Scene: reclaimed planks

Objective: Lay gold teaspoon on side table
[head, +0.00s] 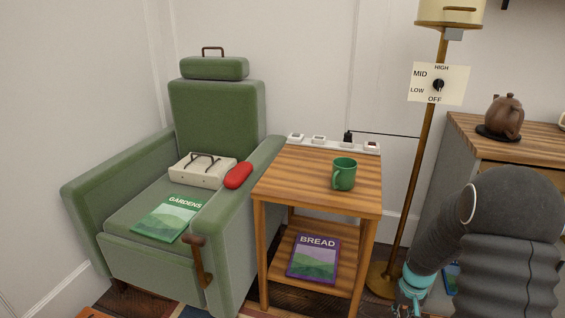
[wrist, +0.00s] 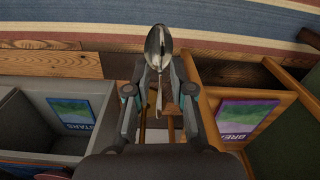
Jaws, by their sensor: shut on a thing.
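The gold teaspoon (wrist: 158,45) shows in the wrist view, its bowl sticking out past the fingertips and its handle running back between them. My gripper (wrist: 159,80) is shut on it. In the head view my gripper is mostly cut off at the lower right, and I cannot see the teaspoon there. The wooden side table (head: 300,172) stands in the middle of the head view, left of my gripper. A green mug (head: 344,174) stands upright on its top, near the right side.
A BREAD book (head: 314,258) lies on the table's lower shelf. A brass floor lamp (head: 412,180) stands between table and cabinet (head: 505,128). A green armchair (head: 218,120) is at left. A power strip (head: 333,143) runs behind the table. The tabletop's left and front are clear.

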